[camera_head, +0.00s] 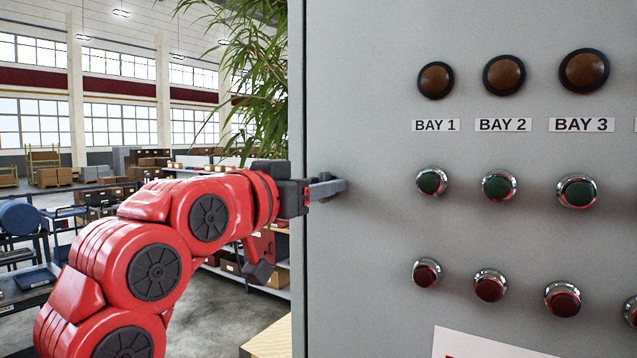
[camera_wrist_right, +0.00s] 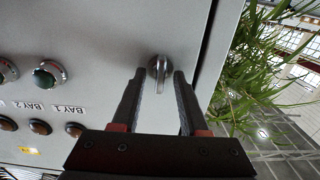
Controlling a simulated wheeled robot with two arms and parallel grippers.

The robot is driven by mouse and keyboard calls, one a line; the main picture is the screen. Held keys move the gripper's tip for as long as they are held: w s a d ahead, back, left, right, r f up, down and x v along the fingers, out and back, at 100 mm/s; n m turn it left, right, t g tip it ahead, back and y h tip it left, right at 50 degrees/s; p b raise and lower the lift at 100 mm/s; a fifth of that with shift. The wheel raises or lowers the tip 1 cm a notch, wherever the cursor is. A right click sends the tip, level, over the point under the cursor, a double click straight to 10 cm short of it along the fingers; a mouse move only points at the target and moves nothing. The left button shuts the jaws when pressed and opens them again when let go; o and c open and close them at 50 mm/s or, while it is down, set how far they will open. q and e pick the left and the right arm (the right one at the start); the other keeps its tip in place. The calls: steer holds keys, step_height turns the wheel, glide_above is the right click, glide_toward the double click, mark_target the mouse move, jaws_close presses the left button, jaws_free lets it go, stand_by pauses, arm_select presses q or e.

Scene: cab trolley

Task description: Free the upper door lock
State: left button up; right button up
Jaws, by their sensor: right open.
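The upper door lock (camera_wrist_right: 158,66), a round metal lock with a narrow turning handle, sits near the edge of the grey cabinet door (camera_wrist_right: 110,35) in the right wrist view. Its handle points toward my gripper. My right gripper (camera_wrist_right: 160,78) is open, with one dark finger on each side of the handle and a gap showing on both sides. In the head view my right gripper (camera_head: 328,187) is at the left edge of the cabinet front (camera_head: 370,80); the lock cannot be made out there, hidden by the fingers. My left gripper is not in view.
Brown lamps (camera_head: 503,74), green buttons (camera_head: 499,186) and red buttons (camera_head: 490,286) line the cabinet front to the right of the gripper. A leafy plant (camera_head: 258,70) stands beside the cabinet. Shelves with boxes (camera_head: 130,165) are behind.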

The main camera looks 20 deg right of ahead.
jaws_close()
steer(key=n+b, duration=0.3)
steer(key=n, duration=0.6)
steer(key=n+b, duration=0.3)
steer(key=n, duration=0.5)
steer(key=shift+w+a+f+n, duration=0.15)
steer(key=shift+w+n, duration=0.05)
steer(key=shift+n, duration=0.2)
stand_by(0.8)
